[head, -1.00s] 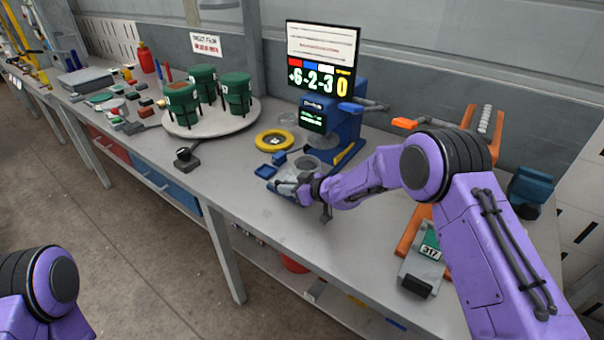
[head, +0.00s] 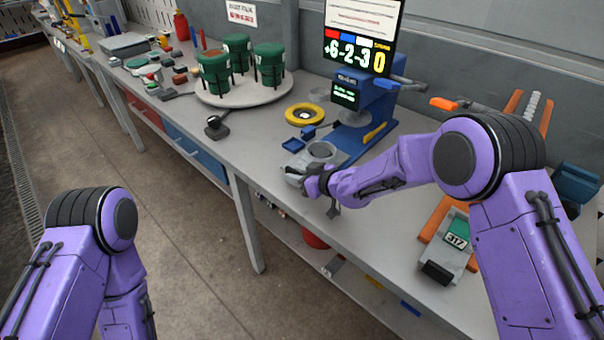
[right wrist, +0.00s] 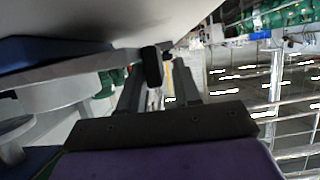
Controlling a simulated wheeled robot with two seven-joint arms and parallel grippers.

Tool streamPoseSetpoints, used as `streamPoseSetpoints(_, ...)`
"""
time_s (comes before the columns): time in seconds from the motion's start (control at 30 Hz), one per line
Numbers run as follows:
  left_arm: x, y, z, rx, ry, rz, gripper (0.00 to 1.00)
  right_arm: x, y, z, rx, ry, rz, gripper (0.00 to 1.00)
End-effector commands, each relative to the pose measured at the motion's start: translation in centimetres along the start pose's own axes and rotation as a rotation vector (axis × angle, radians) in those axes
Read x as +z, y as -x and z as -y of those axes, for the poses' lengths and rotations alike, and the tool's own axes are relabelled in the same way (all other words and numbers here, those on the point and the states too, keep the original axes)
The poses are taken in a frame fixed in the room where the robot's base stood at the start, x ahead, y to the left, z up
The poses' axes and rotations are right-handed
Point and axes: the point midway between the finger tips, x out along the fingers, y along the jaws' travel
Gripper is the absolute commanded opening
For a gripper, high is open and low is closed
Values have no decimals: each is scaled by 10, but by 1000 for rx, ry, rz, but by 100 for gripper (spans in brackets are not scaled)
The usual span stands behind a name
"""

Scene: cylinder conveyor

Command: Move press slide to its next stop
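The blue press (head: 372,112) stands on the grey bench, with a small green-lit display on its front. Its slide (head: 322,153), a grey carriage with a round ring-shaped cup, sits at the front of the blue base, out from under the press head. My right gripper (head: 312,188) is at the front end of the slide. In the right wrist view a dark knob (right wrist: 151,67) shows between the fingertips of my right gripper (right wrist: 158,78); the fingers stand apart, with a gap on the knob's right. My left arm shows at lower left, its gripper out of frame.
A screen (head: 362,38) stands above the press. A yellow ring (head: 304,114) and small blue tray (head: 293,145) lie left of the slide. A round turntable (head: 240,95) carries green containers. A grey device with a green display (head: 457,235) sits at right.

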Motion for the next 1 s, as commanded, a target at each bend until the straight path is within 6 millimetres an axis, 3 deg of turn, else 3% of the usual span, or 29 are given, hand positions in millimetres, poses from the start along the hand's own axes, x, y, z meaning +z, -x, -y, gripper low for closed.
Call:
streamPoseSetpoints(0.37, 1, -2, 0, 0, 0, 0, 0, 0, 8, -3, 6, 1, 0, 42)
streamPoseSetpoints(0.73, 6, -16, -1, 0, 0, 0, 0, 0, 88, -1, 5, 1, -2, 42)
streamPoseSetpoints(1.0, 7, -16, -2, 0, 0, 0, 0, -1, 106, 0, 3, 2, -1, 42)
